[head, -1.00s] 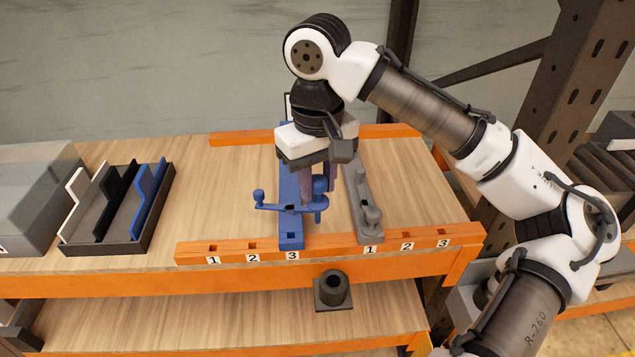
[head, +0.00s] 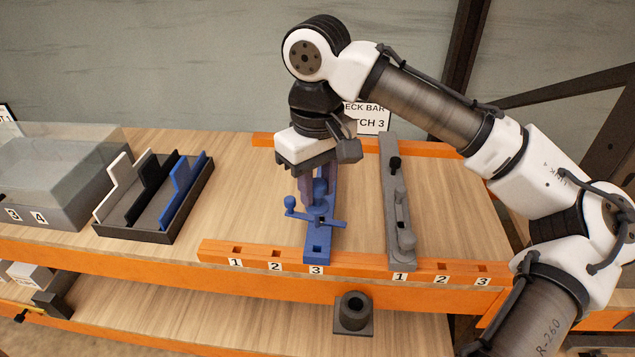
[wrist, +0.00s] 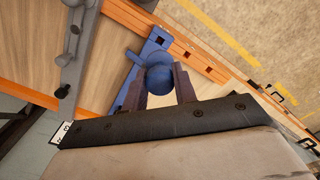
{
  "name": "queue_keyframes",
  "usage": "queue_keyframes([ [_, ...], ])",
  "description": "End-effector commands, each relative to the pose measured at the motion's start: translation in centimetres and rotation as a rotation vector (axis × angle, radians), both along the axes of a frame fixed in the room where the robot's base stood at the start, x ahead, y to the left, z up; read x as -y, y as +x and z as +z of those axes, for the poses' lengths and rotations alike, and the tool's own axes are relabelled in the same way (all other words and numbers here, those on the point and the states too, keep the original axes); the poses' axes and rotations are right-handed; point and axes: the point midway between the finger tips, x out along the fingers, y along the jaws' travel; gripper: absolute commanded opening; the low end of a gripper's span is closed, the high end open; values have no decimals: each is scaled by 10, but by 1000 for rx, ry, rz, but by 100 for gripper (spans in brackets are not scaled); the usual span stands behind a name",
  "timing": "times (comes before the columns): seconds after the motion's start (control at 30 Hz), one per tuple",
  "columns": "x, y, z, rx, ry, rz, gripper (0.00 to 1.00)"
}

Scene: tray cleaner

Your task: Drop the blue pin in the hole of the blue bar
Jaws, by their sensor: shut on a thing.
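The blue bar (head: 318,258) lies front to back on the table, its near end on the front orange rail above label 3. A square dark hole shows near that end. A blue crosspiece with a small knob (head: 290,202) lies across the bar. My gripper (head: 318,203) points down over the bar, shut on the blue pin (head: 321,188). In the wrist view the pin's round blue head (wrist: 158,80) sits between the two fingers, with the bar's end (wrist: 155,42) beyond. The pin's lower end and the hole below it are hidden.
A grey bar (head: 391,180) with a black knob and grey fittings stands to the right. A black tray (head: 140,232) with white, black and blue upright plates is at the left, beside a clear-lidded grey box (head: 45,205).

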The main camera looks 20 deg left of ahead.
Motion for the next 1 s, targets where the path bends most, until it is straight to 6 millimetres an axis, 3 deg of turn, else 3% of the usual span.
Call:
queue_keyframes([
  [0.37, 0, 0, 2, -2, 2, 0, 0],
  [1.0, 0, 0, -33, -1, 0, 0, 0],
])
